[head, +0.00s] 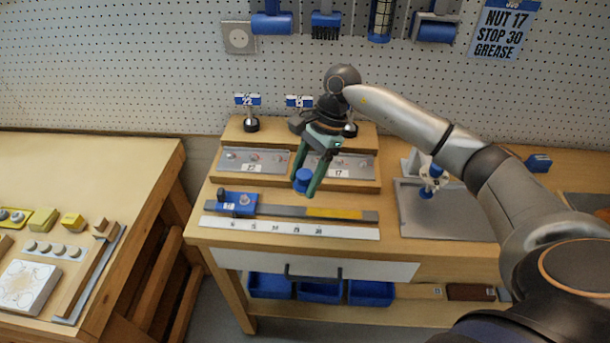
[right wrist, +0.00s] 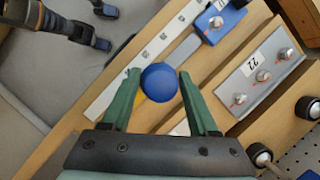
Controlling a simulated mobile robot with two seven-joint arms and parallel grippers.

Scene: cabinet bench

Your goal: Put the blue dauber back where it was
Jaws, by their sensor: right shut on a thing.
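The blue dauber (head: 303,181) is between the green fingers of my right gripper (head: 309,188), which is shut on it. It is held above the front of the bench, over the steel bar and scale. In the right wrist view the dauber shows as a round blue end (right wrist: 159,82) between the fingertips of my right gripper (right wrist: 157,80). What looks like my left gripper (right wrist: 106,28) shows at the top left of the right wrist view, its blue fingers apart and empty. It is out of the head view.
Grey plates with knobs (head: 253,161) sit behind the bar, and a blue block (head: 237,203) sits at its left. Dark round-ended posts (head: 251,124) stand at the back under number tags. A grey tray (head: 460,218) with a blue-and-white stand is at right. Blue bins (head: 320,291) sit below.

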